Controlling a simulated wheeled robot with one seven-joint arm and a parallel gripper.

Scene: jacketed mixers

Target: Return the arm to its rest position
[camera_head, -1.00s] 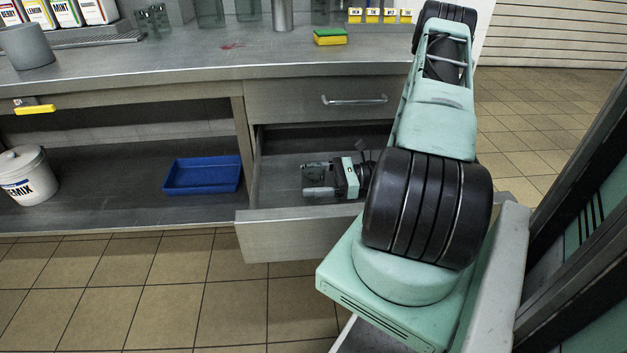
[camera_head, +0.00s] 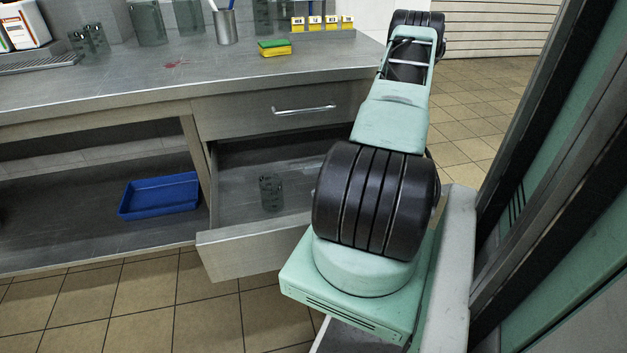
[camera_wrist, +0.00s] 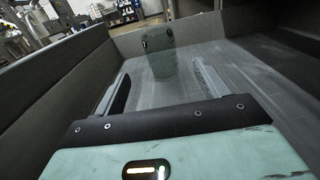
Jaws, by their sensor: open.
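My gripper (camera_wrist: 161,72) shows in the wrist view, its two fingers apart with nothing held between them. It is low inside the open drawer. A clear glass beaker (camera_wrist: 157,54) stands upright just beyond the fingertips in that view. In the head view the beaker (camera_head: 271,193) stands upright on the floor of the open drawer (camera_head: 240,205). There my gripper is hidden behind my own arm, which rises at the right of the drawer.
The worktop (camera_head: 150,75) above holds a yellow-green sponge (camera_head: 274,48), a metal cup (camera_head: 226,27) and yellow-labelled blocks (camera_head: 322,23). A blue tray (camera_head: 160,195) lies on the lower shelf at left. Dark frames stand close at right. Tiled floor is open in front.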

